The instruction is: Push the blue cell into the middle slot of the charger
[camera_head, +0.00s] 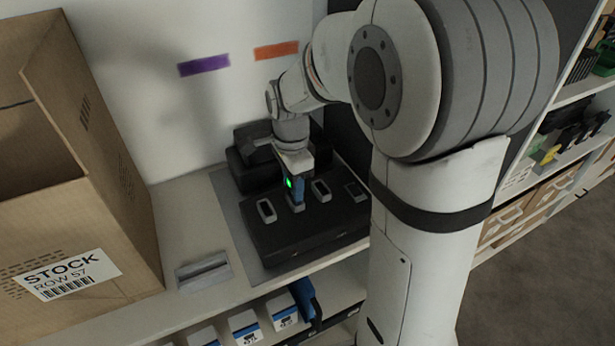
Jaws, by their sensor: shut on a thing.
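The charger (307,232) is a dark block on the counter with a row of light-rimmed slots on top. My gripper (296,178) points down over it and is shut on the blue cell (299,190). The cell is upright, with its lower end at the second light-rimmed slot from the left. I cannot tell how deep it sits in that slot. A green light shows beside the cell. My gripper hides the cell's upper part.
A large open carton (60,200) marked STOCK stands at the left. A grey label holder (204,272) lies at the counter's front. A dark object (245,165) stands behind the charger. Boxes and a blue item (304,297) are on the shelf below. My arm fills the right middle.

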